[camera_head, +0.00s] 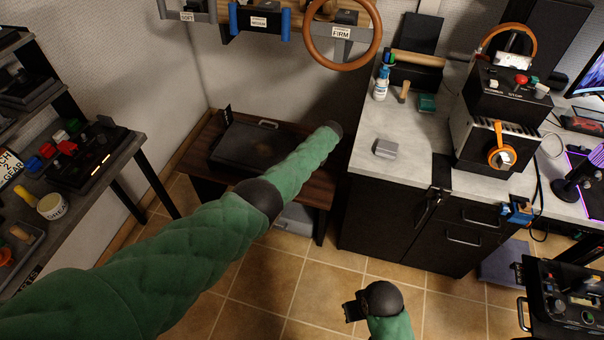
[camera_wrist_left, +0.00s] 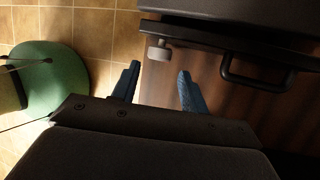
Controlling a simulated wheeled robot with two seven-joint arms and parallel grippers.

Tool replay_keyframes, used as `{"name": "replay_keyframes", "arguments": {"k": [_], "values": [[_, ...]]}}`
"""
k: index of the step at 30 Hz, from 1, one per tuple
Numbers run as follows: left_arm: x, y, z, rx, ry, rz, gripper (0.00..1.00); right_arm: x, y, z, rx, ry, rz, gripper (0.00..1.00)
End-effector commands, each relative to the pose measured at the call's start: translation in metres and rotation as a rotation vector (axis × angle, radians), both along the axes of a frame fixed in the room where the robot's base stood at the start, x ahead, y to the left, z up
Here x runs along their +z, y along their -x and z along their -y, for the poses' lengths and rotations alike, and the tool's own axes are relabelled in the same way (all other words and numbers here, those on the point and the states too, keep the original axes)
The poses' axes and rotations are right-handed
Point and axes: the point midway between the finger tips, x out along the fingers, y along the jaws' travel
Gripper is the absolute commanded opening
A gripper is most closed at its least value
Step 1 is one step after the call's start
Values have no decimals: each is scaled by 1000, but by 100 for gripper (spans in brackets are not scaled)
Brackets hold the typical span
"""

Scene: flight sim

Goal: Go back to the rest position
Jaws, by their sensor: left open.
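My left arm (camera_head: 215,230), green and quilted, reaches from the lower left of the head view towards the counter. Its gripper cannot be made out there, beyond the dark end of the arm. In the left wrist view my left gripper (camera_wrist_left: 159,70) shows two blue fingers, apart with nothing between them. It is beside a dark case with a black handle (camera_wrist_left: 255,75), over brown wood and tiled floor. I cannot tell how close it is to the wood. My right arm (camera_head: 388,315) shows at the bottom of the head view, with a small dark part (camera_head: 352,311) at its end; its finger state is unclear.
A low wooden table (camera_head: 205,130) holds a dark flat case (camera_head: 245,150) near the left arm. A grey-topped counter (camera_head: 420,145) with black drawers stands to its right. A shelf (camera_head: 100,170) with controls is at left. Tiled floor (camera_head: 285,265) is open in the lower middle.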

Motion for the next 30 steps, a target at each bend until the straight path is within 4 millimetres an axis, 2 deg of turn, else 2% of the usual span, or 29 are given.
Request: {"name": "replay_keyframes", "arguments": {"k": [4,20,30], "values": [[5,-1,3,0,0,1,44,-4,0,0,0,0,-2,36],[5,-1,3,7,-1,4,44,-4,0,-1,0,0,-3,36],[5,-1,3,249,-24,128,44,-3,0,-1,0,-1,-2,36]]}}
